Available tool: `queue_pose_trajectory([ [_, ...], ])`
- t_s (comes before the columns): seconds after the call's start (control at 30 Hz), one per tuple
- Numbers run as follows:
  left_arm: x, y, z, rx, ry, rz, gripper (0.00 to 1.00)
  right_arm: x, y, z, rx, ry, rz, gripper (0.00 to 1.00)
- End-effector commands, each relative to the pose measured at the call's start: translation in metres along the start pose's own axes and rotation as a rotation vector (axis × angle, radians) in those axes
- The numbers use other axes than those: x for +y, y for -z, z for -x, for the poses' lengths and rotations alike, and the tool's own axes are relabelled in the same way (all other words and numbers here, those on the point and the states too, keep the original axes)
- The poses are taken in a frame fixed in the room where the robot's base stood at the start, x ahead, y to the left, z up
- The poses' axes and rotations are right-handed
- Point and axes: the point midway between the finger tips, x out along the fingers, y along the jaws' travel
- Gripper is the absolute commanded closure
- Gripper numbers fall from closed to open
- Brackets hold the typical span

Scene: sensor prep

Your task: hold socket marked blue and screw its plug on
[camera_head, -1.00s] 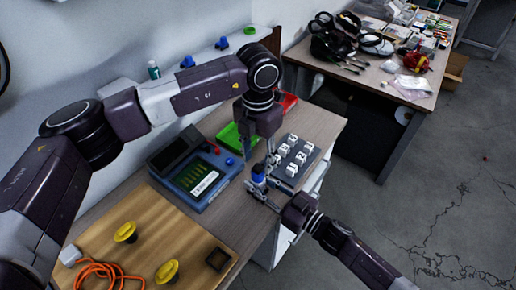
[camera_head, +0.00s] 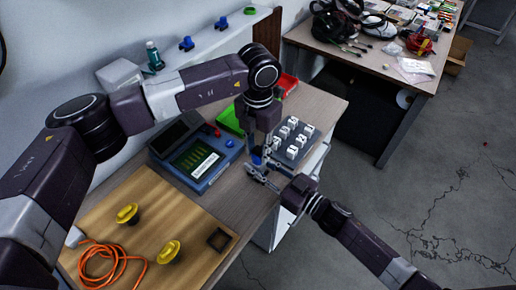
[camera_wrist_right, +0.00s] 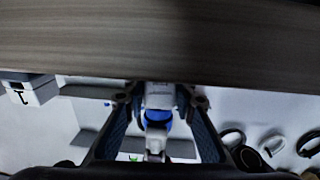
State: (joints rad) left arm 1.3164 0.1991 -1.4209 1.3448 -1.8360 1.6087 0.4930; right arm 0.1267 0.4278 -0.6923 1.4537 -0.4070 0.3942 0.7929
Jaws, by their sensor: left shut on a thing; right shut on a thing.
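A small blue part (camera_head: 256,160) stands upright between my two grippers above the near edge of the bench. In the right wrist view a white body (camera_wrist_right: 160,95) with a blue ring (camera_wrist_right: 157,118) shows between the fingers. I cannot tell where the socket ends and the plug begins. My left gripper (camera_head: 263,150) points down from above and is shut on the upper part. My right gripper (camera_head: 259,175) reaches in from the right and is shut on the lower part. The fingers hide most of both parts and any marking.
A grey rack (camera_head: 296,139) with several white blocks is just right of the grippers. A blue tester box (camera_head: 200,160), green bin (camera_head: 230,118) and red bin (camera_head: 288,83) are close by. A wooden board (camera_head: 140,215) with yellow knobs and an orange cable lies in front.

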Motion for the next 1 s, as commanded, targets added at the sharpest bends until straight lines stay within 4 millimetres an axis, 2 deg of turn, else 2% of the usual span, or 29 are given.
queue_pose_trajectory([
  [0.27, 0.0, 0.0, 0.0, -0.001, -0.001, -0.005, 1.0, 0.0, 0.0, 0.0, 0.0, 0.0, 0.0, 1.0],
  [0.3, 0.0, 0.0, 0.0, -0.001, -0.001, -0.005, 0.71, 0.0, 0.0, 0.0, 0.0, 0.0, 0.0, 1.0],
  [0.47, 0.0, 0.0, 0.0, 0.0, -0.001, -0.005, 0.54, 0.0, 0.0, 0.0, 0.0, 0.0, 0.0, 1.0],
  [0.77, 0.001, 0.0, 0.002, -0.001, -0.001, -0.005, 0.54, 0.0, 0.0, 0.0, 0.0, 0.0, 0.0, 1.0],
  [0.87, 0.001, -0.001, 0.01, -0.003, -0.002, -0.006, 0.54, 0.0, 0.0, 0.0, 0.0, 0.0, 0.0, 1.0],
  [1.0, 0.001, -0.001, 0.035, -0.004, -0.003, -0.006, 0.54, 0.0, 0.0, 0.0, 0.0, 0.0, 0.0, 1.0],
])
